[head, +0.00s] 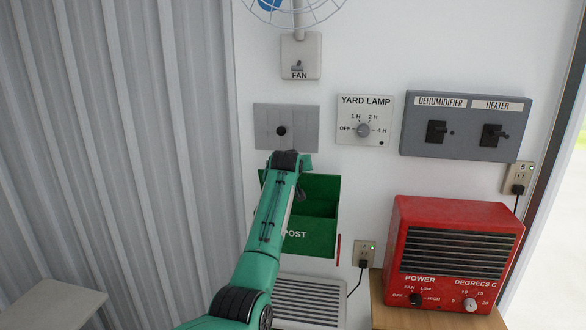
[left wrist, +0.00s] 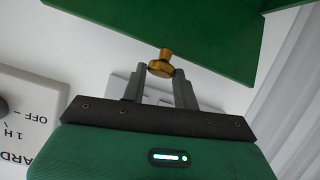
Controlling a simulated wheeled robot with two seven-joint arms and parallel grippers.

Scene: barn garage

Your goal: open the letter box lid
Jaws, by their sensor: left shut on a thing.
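The green letter box (head: 322,238) marked POST hangs on the white wall. Its dark inside shows from above, so its top is at least partly uncovered. In the left wrist view a green panel, which looks like the lid (left wrist: 130,22), carries a brass knob (left wrist: 161,66). My left gripper (left wrist: 160,72) is shut on this knob, with a grey finger on either side. In the head view my left arm covers the left part of the box, and the knob and fingertips are hidden. My right gripper is not in view.
Above the box is a grey switch plate (head: 265,128), with the yard lamp dial (head: 377,107) to its right. A grey switch panel (head: 402,137) and red heater (head: 397,235) are further right. A slatted vent (head: 320,292) lies below. Corrugated wall (head: 130,130) stands left.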

